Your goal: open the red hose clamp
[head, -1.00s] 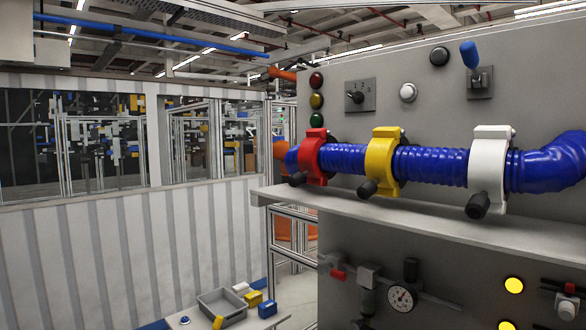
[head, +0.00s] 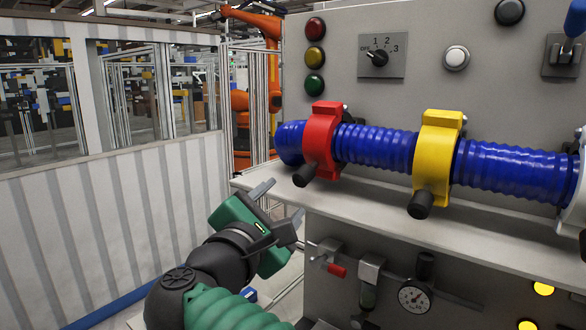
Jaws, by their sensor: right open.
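The red hose clamp (head: 319,142) sits around the blue corrugated hose (head: 377,147) near its left end. Its black-knobbed lever (head: 304,174) sticks out at the lower front, above the shelf. My right gripper (head: 283,203) is open and empty, below and to the left of the red clamp, near the shelf's front left corner. It is apart from the clamp. My left gripper is not in view.
A yellow clamp (head: 436,160) sits on the hose to the right, and a white clamp (head: 574,200) is cut off at the right edge. The grey shelf (head: 385,202) runs below the hose. A gauge (head: 414,296) and valves are under it.

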